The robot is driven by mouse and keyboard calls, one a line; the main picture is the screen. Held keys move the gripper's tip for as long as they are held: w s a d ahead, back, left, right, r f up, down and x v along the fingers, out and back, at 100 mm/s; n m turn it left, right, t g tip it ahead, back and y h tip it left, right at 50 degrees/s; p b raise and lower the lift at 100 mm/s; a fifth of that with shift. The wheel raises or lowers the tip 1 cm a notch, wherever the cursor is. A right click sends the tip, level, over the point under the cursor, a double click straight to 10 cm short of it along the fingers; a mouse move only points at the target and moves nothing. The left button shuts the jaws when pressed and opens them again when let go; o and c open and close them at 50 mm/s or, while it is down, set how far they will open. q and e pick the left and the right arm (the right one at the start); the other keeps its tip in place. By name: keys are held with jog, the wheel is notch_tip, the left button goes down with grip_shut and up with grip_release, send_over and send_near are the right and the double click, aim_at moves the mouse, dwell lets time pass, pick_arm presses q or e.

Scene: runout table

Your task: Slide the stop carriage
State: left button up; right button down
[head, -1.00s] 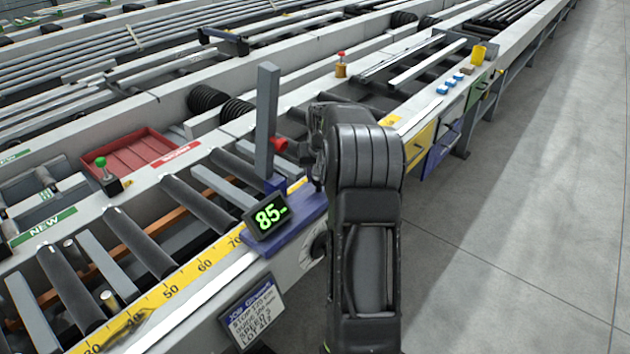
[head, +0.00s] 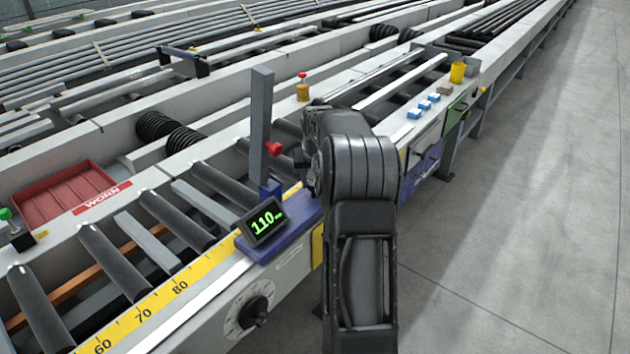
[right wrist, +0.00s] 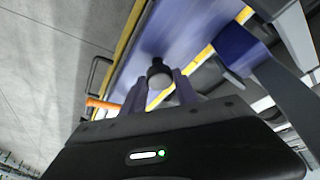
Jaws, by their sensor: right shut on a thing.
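The stop carriage (head: 292,228) is a blue base on the front rail, carrying a tall grey post (head: 262,125), a red knob (head: 272,148) and a display (head: 264,220) that reads 110. The yellow scale (head: 125,322) runs along the rail, with 60, 70 and 80 showing left of the carriage. My right gripper (head: 312,180) is at the carriage's right end, its fingers mostly hidden by my arm. In the right wrist view, its fingers (right wrist: 160,90) are shut on a dark round handle (right wrist: 158,72) over the blue base. My left gripper is out of view.
Rollers and grey bars (head: 165,222) lie behind the scale. A dial (head: 250,312) is on the front face. A red tray (head: 62,196) labelled WORN is behind. Small blue blocks (head: 424,104) and a yellow cup (head: 457,72) stand farther along. The floor at right is clear.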

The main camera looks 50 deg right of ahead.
jog(key=c, duration=1)
grip_release()
jog(key=shift+o, duration=0.2)
jog(key=v, duration=0.7)
jog(key=shift+r+b, duration=0.35)
jog(key=shift+r, duration=0.05)
jog(key=shift+s+a, duration=0.1)
